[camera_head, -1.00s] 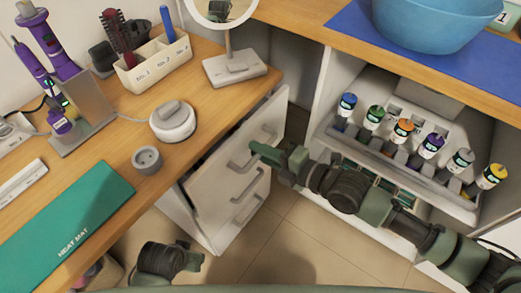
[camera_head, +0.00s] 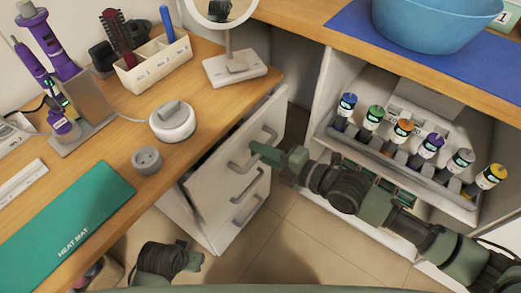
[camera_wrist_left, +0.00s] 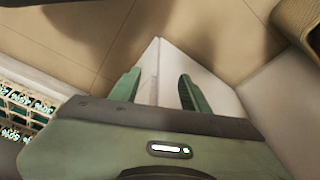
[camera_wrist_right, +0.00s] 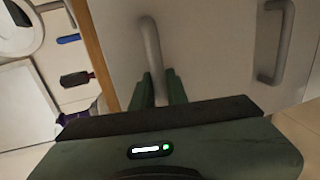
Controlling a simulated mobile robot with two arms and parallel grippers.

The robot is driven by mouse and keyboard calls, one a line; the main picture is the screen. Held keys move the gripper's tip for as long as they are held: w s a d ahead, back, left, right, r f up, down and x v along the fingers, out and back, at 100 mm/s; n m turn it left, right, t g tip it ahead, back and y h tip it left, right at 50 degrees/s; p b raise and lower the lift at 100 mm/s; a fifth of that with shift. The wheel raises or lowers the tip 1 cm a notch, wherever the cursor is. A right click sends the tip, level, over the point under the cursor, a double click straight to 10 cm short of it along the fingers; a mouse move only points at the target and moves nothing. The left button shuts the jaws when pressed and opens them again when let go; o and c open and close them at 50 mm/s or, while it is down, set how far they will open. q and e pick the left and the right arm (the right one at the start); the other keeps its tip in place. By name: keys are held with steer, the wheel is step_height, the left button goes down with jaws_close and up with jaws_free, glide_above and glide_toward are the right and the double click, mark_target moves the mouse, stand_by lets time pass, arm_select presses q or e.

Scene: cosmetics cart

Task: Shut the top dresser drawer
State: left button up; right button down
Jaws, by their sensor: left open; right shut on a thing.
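The white top dresser drawer (camera_head: 218,164) sits under the wooden desk edge. A dark gap shows behind its top edge, so it stands a little open. Its grey bar handle (camera_head: 238,167) also shows in the right wrist view (camera_wrist_right: 149,45), between the fingers. My right gripper (camera_head: 258,150) is shut on this handle and hides its middle in the head view. My left gripper (camera_wrist_left: 158,88) is open and empty, low over the floor beside a pale corner; in the head view its arm shows at bottom left.
Lower drawer handles (camera_head: 248,208) stick out below. The desk (camera_head: 205,115) above holds a mirror (camera_head: 235,70), a white round device (camera_head: 172,122), a grey cup (camera_head: 147,160) and a green heat mat (camera_head: 70,215). A bottle rack (camera_head: 400,170) stands at right. Floor (camera_head: 310,235) is clear in front.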

steer(key=x, duration=0.4)
steer(key=shift+a+r, duration=0.1)
steer(key=shift+r, duration=0.3)
steer(key=c, duration=1.4)
jaws_free()
steer(key=shift+w+a, duration=0.1)
steer(key=shift+w, duration=0.05)
steer(key=shift+c, duration=0.2)
arm_select(q)
steer(key=shift+a+r, duration=0.1)
steer(key=shift+r, duration=0.5)
step_height(320, 180, down, 3)
steer(key=shift+s+f+p, duration=0.1)
steer(key=shift+f+p, duration=0.05)
steer(key=shift+p, duration=0.15)
arm_select(e)
steer(key=v, duration=0.7)
steer(key=shift+s+d, duration=0.25)
steer(key=shift+d, duration=0.05)
